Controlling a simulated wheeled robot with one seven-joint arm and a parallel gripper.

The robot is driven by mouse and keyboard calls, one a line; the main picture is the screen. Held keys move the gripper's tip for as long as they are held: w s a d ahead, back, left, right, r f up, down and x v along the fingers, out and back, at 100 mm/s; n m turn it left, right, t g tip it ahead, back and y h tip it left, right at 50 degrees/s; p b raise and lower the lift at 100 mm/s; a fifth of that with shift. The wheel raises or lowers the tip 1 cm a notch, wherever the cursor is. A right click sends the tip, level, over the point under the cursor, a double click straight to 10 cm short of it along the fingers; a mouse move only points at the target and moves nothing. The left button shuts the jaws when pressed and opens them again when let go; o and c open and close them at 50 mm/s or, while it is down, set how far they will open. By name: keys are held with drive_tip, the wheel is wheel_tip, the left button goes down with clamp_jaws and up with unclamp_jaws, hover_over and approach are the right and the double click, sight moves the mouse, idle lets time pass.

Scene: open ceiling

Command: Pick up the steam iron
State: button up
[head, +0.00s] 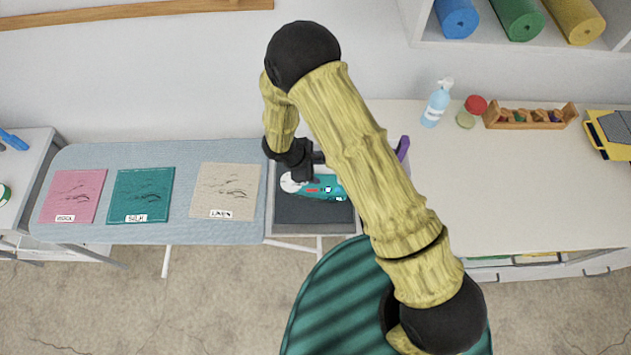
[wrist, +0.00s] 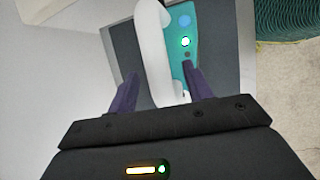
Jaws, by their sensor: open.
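The steam iron (head: 325,187) is teal and white and lies on a dark rest pad (head: 300,212) at the right end of the ironing board. My arm hides part of it in the head view. In the wrist view, the iron's white handle (wrist: 150,50) and teal body (wrist: 182,50) with small lights show between and beyond my fingers. My gripper (wrist: 160,85) is open, with one dark purple finger on each side of the iron's near end. I cannot tell whether either finger touches it.
The blue ironing board (head: 150,152) holds pink, teal and beige cloths marked with labels to the left. A pale counter (head: 500,200) to the right holds a spray bottle (head: 437,102) and a wooden spool rack (head: 530,116). Rolled fabrics sit on a shelf above.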

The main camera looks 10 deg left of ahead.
drive_tip(key=shift+p+x, duration=0.45)
drive_tip(key=shift+x, duration=1)
clamp_jaws()
drive_tip(key=shift+w+r, duration=0.1)
idle(0.5)
